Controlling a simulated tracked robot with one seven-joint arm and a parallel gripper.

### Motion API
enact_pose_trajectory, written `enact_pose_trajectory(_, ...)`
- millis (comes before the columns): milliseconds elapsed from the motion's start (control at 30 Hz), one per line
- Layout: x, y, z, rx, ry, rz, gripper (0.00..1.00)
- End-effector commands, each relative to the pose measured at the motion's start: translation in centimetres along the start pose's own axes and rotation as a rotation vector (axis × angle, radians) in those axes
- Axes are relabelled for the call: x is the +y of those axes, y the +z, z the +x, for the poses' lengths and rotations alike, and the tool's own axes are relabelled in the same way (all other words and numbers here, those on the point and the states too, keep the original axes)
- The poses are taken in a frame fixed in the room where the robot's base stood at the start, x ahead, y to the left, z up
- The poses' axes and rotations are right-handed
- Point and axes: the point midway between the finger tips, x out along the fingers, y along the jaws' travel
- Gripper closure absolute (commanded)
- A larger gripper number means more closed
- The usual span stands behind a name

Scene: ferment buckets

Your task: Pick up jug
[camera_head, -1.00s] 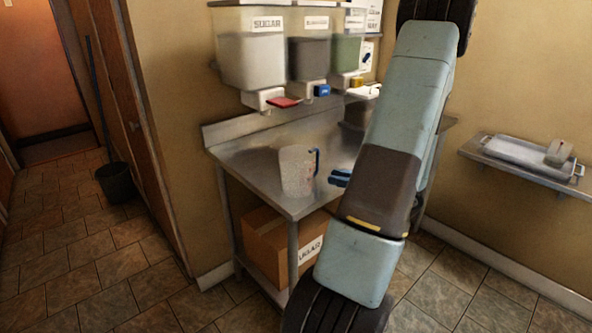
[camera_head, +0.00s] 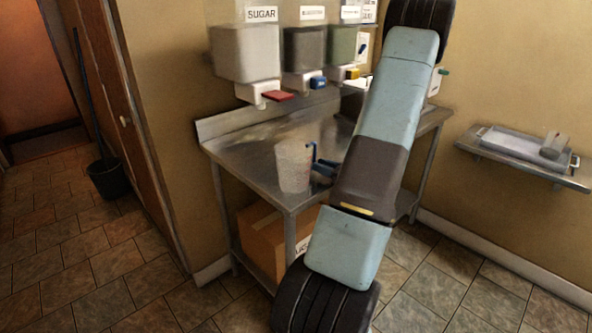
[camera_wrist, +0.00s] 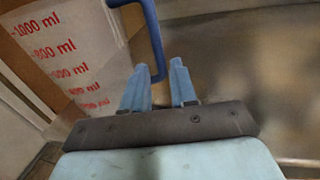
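The jug (camera_head: 293,168) is a clear measuring jug with a blue handle, standing upright near the front left corner of the steel table (camera_head: 245,165). In the wrist view the jug (camera_wrist: 75,45) shows red millilitre marks at the left. Its blue handle (camera_wrist: 154,35) reaches down to the gap between my fingertips. My gripper (camera_wrist: 158,66) is open, with its two blue fingers apart. In the head view my gripper (camera_head: 324,167) is just right of the jug, close to the handle. I cannot tell whether a finger touches the handle.
Dispensers hang above the table, including a sugar one (camera_head: 246,52) with a red lever. A cardboard box (camera_head: 262,240) sits on the shelf below. A tray (camera_head: 520,145) lies on a wall shelf at right. A bucket (camera_head: 107,178) stands on the floor at left.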

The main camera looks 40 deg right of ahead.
Motion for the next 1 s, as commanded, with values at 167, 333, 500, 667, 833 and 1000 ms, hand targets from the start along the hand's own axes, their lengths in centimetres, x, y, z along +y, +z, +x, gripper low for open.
enact_pose_trajectory(167, 0.0, 0.0, 1.8, 0.0, 0.003, 0.0, 0.73)
enact_pose_trajectory(333, 0.0, 0.0, 4.2, 0.0, 0.003, -0.001, 0.73)
enact_pose_trajectory(500, 0.0, 0.0, 5.3, -0.001, 0.001, 0.0, 0.73)
enact_pose_trajectory(667, -0.1, 0.0, 5.5, 0.0, 0.0, 0.0, 0.73)
enact_pose_trajectory(833, -0.1, 0.0, 5.4, 0.0, 0.0, 0.0, 0.81)
enact_pose_trajectory(1000, 0.0, 0.0, 5.4, 0.0, 0.0, 0.0, 0.98)
